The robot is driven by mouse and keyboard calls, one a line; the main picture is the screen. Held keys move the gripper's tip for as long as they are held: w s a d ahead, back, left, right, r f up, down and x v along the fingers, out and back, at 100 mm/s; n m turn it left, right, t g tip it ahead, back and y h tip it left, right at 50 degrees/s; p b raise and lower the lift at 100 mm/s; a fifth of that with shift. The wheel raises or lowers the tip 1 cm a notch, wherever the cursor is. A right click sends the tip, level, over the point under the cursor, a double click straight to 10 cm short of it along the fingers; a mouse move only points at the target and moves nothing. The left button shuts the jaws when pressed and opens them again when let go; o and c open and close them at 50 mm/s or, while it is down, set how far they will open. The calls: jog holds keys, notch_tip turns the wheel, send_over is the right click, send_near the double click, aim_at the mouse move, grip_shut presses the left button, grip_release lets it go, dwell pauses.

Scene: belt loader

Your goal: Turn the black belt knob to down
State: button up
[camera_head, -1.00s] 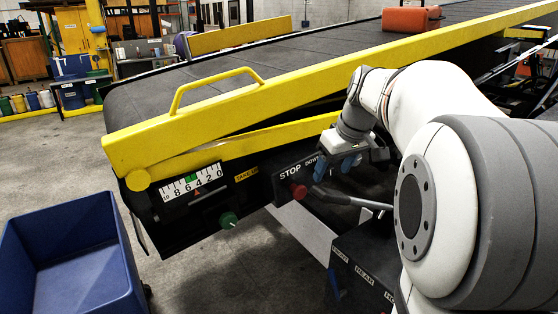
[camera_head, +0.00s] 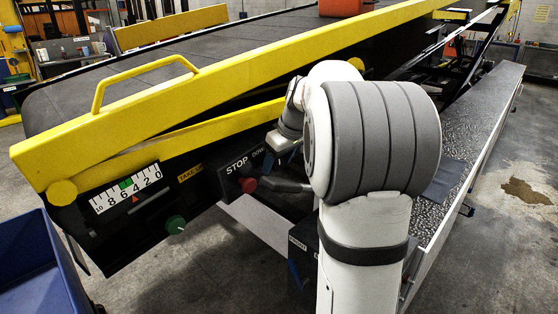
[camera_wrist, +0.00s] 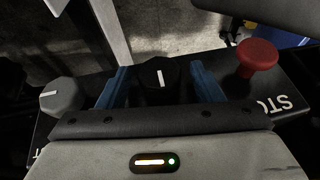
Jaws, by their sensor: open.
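The black belt knob (camera_wrist: 158,76), with a white pointer line, shows in the wrist view on the dark control panel (camera_wrist: 291,88). The line runs nearly straight up and down in that picture. My gripper (camera_wrist: 161,85) is open, one blue finger on each side of the knob. I cannot tell whether the fingers touch it. The panel also shows there with STOP (camera_head: 237,165) and a partly covered DOWN label (camera_head: 259,153).
A red stop button (camera_wrist: 258,58) stands close right of the fingers in the wrist view; it also shows in the head view (camera_head: 249,185). A grey knob (camera_wrist: 62,96) is at left. A green knob (camera_head: 175,224) and blue bin (camera_head: 38,270) lie further left.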

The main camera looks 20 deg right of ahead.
jog(key=c, duration=0.9)
jog(key=shift+c, duration=0.2)
